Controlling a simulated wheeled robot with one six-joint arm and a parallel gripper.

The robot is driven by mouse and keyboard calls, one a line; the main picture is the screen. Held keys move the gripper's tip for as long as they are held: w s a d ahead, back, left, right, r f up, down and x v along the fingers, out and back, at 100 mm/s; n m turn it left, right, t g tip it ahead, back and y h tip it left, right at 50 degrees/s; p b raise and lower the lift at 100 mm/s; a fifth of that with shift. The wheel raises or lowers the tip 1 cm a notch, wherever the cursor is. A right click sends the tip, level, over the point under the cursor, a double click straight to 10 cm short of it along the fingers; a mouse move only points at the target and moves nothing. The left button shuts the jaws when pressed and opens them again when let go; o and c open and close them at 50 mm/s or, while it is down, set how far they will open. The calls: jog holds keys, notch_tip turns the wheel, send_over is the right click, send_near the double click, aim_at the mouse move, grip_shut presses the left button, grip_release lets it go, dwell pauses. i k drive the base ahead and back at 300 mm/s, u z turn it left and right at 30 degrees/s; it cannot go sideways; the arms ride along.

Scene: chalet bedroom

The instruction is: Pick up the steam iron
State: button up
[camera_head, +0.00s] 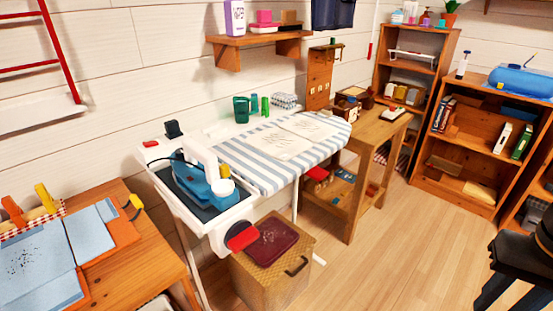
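The steam iron (214,183), blue and white, sits on the dark rest (185,190) at the left end of the ironing board (325,148), which has a blue-and-white striped cover. A dark cord curves beside the iron. My gripper (500,296), black, is at the bottom right corner, far from the iron and partly cut off by the frame edge. Its two fingers appear spread with nothing between them.
A wicker basket (252,278) with a maroon cloth stands under the board's near end. A wooden table (148,250) with blue cloths is at left. A wooden side table (372,130) and shelves (470,158) stand right. The floor (400,255) at centre right is clear.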

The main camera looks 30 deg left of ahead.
aim_at(206, 191)
jog(key=z, duration=0.4)
jog(key=i, duration=0.85)
jog(key=u, duration=2.8)
